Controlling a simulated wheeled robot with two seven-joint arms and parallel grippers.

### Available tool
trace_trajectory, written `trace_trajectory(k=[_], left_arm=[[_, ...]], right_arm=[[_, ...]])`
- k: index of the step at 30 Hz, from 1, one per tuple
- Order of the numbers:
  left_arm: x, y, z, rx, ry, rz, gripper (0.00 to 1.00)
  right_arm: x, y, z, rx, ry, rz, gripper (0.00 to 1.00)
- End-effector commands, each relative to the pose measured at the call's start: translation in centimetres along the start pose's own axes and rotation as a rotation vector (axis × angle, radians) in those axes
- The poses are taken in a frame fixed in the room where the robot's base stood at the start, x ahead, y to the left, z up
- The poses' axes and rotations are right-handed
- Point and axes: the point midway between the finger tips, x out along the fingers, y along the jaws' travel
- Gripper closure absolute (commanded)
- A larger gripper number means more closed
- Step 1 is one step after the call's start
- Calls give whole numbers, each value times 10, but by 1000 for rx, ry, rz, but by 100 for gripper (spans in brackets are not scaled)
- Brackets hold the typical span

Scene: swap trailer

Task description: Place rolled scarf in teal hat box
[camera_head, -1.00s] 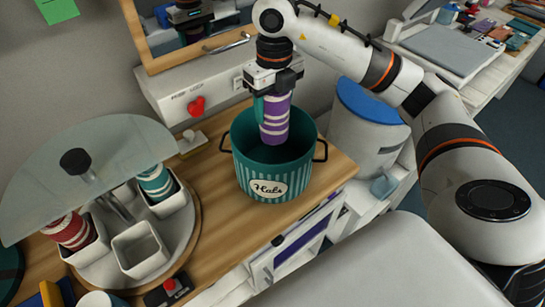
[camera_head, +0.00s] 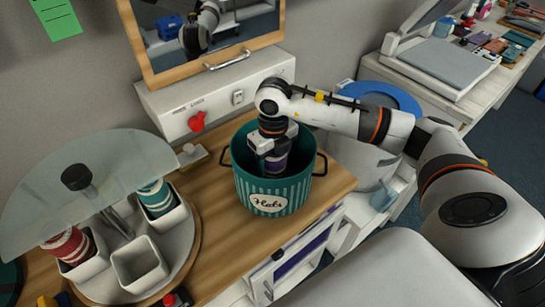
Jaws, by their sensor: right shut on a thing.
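The teal hat box (camera_head: 272,196) is a striped round bin with a "Hats" label and two dark side handles. It stands open on the wooden counter. My right gripper (camera_head: 275,160) reaches down into its mouth, shut on a purple rolled scarf (camera_head: 277,167). Only the upper part of the scarf shows; the rest is hidden by the gripper and the box's front wall. I cannot tell whether the scarf touches the bottom. My left gripper is not in view.
At left, a round carousel with white square cups (camera_head: 138,264) holds a red-striped roll (camera_head: 66,245) and a teal-striped roll (camera_head: 155,197) under a glass disc (camera_head: 88,182). A blue-lidded bin (camera_head: 380,97) stands right of the box. A mirror (camera_head: 210,35) is behind.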

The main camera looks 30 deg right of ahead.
Motion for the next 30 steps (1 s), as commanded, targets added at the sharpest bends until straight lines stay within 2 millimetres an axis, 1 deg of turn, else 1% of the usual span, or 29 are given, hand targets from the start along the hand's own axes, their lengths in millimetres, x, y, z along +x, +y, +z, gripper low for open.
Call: trace_trajectory(k=[6, 9, 10, 13, 14, 21, 24, 25, 28, 30], left_arm=[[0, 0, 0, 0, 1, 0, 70], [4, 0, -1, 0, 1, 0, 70], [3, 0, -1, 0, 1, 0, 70], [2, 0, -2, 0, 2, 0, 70], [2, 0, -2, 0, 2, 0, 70], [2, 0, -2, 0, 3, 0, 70], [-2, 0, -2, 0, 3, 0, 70], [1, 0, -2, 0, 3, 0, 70], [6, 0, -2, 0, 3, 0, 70], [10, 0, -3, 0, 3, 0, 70]], right_arm=[[0, 0, 0, 0, 2, 0, 68], [4, 0, 0, 0, 2, 0, 68], [3, 0, 0, 0, 2, 0, 40], [2, 0, 0, 0, 2, 0, 24], [2, 0, 0, 0, 2, 0, 21], [2, 0, 0, 0, 2, 0, 21], [-3, 0, 0, 0, 2, 0, 21], [-4, 0, -1, 0, 4, 0, 21], [-17, 0, -2, -1, 7, -1, 21], [-31, 0, -2, 0, 9, 0, 21]])
